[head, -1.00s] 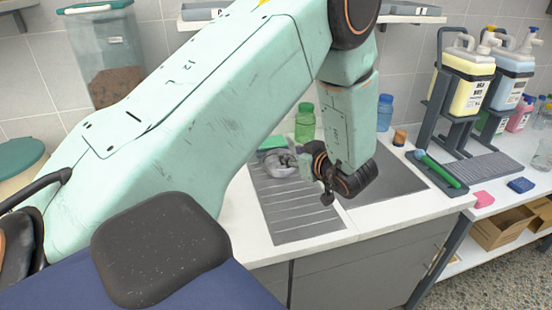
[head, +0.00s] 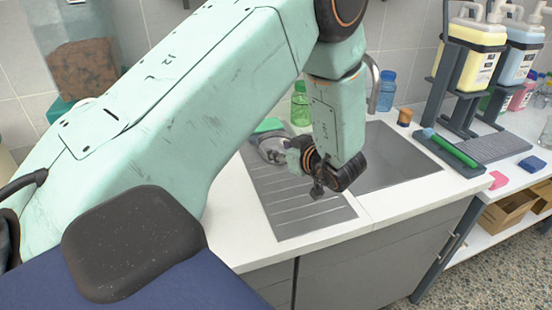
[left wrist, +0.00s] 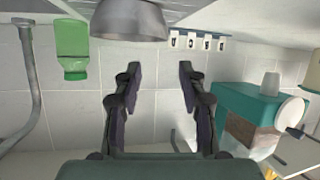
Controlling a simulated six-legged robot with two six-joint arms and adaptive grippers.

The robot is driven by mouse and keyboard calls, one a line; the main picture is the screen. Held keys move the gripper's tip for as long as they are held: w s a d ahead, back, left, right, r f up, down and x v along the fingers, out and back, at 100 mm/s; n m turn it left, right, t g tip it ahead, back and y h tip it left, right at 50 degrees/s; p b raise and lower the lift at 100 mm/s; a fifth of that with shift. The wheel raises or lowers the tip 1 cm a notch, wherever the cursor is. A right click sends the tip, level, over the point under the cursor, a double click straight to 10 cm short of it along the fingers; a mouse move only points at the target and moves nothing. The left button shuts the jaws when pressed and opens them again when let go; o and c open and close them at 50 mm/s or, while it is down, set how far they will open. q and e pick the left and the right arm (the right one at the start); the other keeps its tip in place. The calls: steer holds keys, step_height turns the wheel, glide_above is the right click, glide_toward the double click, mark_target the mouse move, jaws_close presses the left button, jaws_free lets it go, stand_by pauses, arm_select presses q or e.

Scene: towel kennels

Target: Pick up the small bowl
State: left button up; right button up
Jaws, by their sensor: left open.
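The small grey metal bowl (head: 272,150) stands on the ribbed drainboard of the sink, partly hidden behind my left gripper (head: 301,158). In the left wrist view, which is upside down, the bowl (left wrist: 130,18) is at the top edge, rim side toward the fingers and cut off by the frame. My left gripper (left wrist: 157,73) has its two fingers spread with nothing between them. It is close to the bowl but not around it. My right gripper is not in view.
A green bottle (head: 300,105) and a green sponge (head: 269,125) are close to the bowl. A faucet (head: 373,85) and blue bottle (head: 387,92) stand behind the sink basin (head: 395,155). Dispenser jugs (head: 475,55) are at right. The front drainboard (head: 300,210) is clear.

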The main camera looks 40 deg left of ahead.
arm_select(q)
steer(key=shift+s+d+f+b, duration=0.1)
steer(key=shift+s+f+b, duration=0.05)
steer(key=shift+f+b, duration=0.15)
steer(key=shift+s+d+f+b, duration=0.1)
steer(key=shift+f+b, duration=0.1)
steer(key=shift+f, duration=0.15)
steer(key=shift+a+f, duration=0.1)
steer(key=shift+a, duration=0.1)
steer(key=x, duration=0.3)
steer(key=shift+w+d, duration=0.1)
steer(key=shift+w, duration=0.1)
steer(key=x, duration=0.4)
steer(key=shift+s, duration=0.2)
steer(key=shift+w+a+f, duration=0.25)
steer(key=shift+a, duration=0.25)
steer(key=shift+d, duration=0.1)
steer(key=shift+s+r, duration=0.1)
steer(key=shift+r, duration=0.05)
steer(key=shift+c, duration=1.3)
steer(key=c, duration=0.5)
jaws_close()
